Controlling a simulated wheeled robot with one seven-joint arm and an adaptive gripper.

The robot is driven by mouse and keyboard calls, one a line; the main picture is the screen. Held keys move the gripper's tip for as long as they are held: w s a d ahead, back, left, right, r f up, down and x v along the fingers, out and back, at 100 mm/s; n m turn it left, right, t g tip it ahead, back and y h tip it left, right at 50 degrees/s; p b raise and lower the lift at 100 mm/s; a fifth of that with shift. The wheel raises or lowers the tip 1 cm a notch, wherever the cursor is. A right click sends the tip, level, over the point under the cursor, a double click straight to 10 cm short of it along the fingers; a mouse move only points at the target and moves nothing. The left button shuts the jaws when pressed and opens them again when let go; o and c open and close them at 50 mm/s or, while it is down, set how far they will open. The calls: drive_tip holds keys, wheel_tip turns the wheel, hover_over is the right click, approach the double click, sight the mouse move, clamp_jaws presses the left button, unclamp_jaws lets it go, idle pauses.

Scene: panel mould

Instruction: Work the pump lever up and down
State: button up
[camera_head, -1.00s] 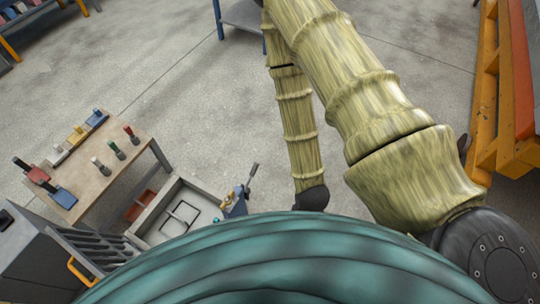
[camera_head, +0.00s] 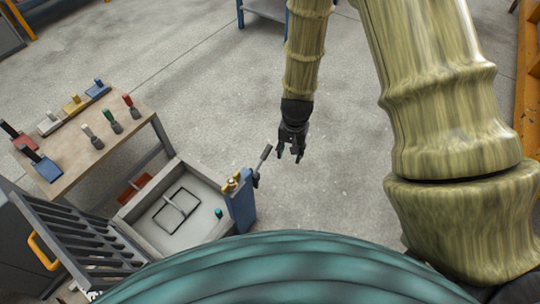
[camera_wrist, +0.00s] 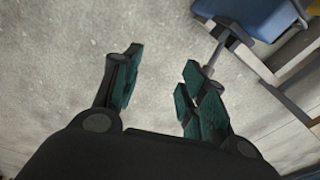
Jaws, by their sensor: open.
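The pump is a blue box-shaped post (camera_head: 241,208) with brass-coloured fittings (camera_head: 232,182) on top, standing at the right edge of a grey basin. Its dark lever (camera_head: 262,163) slants up and to the right. My gripper (camera_head: 291,155) is open and empty, just right of the lever's upper end and apart from it in the head view. In the wrist view my gripper's (camera_wrist: 160,90) teal-padded fingers are spread over bare floor. A grey rod that looks like the lever (camera_wrist: 214,52) shows by the right fingers; whether they touch is unclear.
A wooden table (camera_head: 75,172) with several coloured clamp-like tools stands at the left. The floor (camera_head: 340,190) right of the pump is clear.

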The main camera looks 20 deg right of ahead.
drive_tip(key=m+y+b, duration=0.1)
drive_tip(key=m+b, duration=0.1)
drive_tip(key=b, duration=0.4)
approach(271, 144)
drive_tip(key=s+f, duration=0.1)
drive_tip(key=shift+t, duration=0.3)
drive_tip(key=f+b, duration=0.1)
drive_tip(key=f, duration=0.2)
drive_tip(key=w+f+b, duration=0.1)
drive_tip(key=f+b, duration=0.1)
drive_tip(key=f, duration=0.1)
drive_tip(key=w+a+f+b, duration=0.1)
drive_tip(key=f+b, duration=0.1)
drive_tip(key=f, duration=0.2)
drive_tip(key=shift+f, duration=0.1)
drive_tip(key=shift+c, duration=0.4)
clamp_jaws()
